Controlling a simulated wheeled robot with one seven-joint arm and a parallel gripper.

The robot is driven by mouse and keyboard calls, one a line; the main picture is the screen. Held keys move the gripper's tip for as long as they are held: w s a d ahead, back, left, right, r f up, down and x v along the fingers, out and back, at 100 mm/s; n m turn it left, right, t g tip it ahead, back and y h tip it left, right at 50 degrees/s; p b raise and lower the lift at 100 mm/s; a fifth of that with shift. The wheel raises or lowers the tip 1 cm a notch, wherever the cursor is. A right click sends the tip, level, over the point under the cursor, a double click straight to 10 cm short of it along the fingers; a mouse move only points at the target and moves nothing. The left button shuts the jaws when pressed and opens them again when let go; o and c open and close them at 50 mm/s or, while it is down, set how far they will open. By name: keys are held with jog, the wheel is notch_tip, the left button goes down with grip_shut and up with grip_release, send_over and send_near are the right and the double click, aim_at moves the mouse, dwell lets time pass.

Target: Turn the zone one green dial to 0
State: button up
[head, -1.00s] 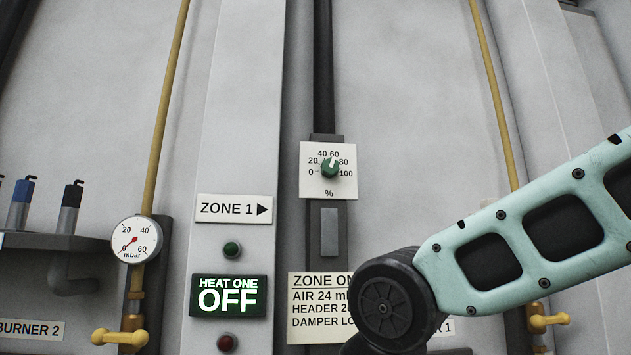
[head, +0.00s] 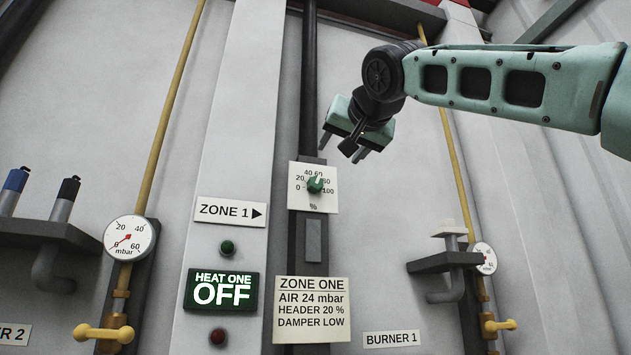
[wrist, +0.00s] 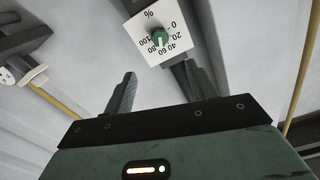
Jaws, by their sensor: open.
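The green dial (head: 315,184) sits on a white square scale plate (head: 326,203) marked 0 to 100 %, right of the ZONE 1 sign. Its white pointer mark is near 60. The dial also shows upside down at the top of the wrist view (wrist: 159,36), between and beyond the fingertips. My gripper (head: 341,148) is open and empty, above and slightly right of the dial in the head view, apart from it. Both fingers (wrist: 160,77) show in the wrist view.
A HEAT ONE OFF panel (head: 222,292) lies between a green button (head: 227,248) and a red one (head: 218,337). The ZONE ONE placard (head: 311,317) is below the dial. A gauge (head: 130,239) and yellow pipe (head: 174,100) stand left; a grey shelf (head: 445,263) juts out right.

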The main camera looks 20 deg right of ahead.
aim_at(317, 182)
jog(key=w+p, duration=0.7)
jog(key=w, duration=0.7)
jog(key=shift+w+r+p, duration=0.15)
jog(key=shift+w+p, duration=0.1)
jog(key=shift+p, duration=0.05)
jog(key=shift+w, duration=0.55)
jog(key=shift+f, duration=0.2)
jog(key=c, duration=1)
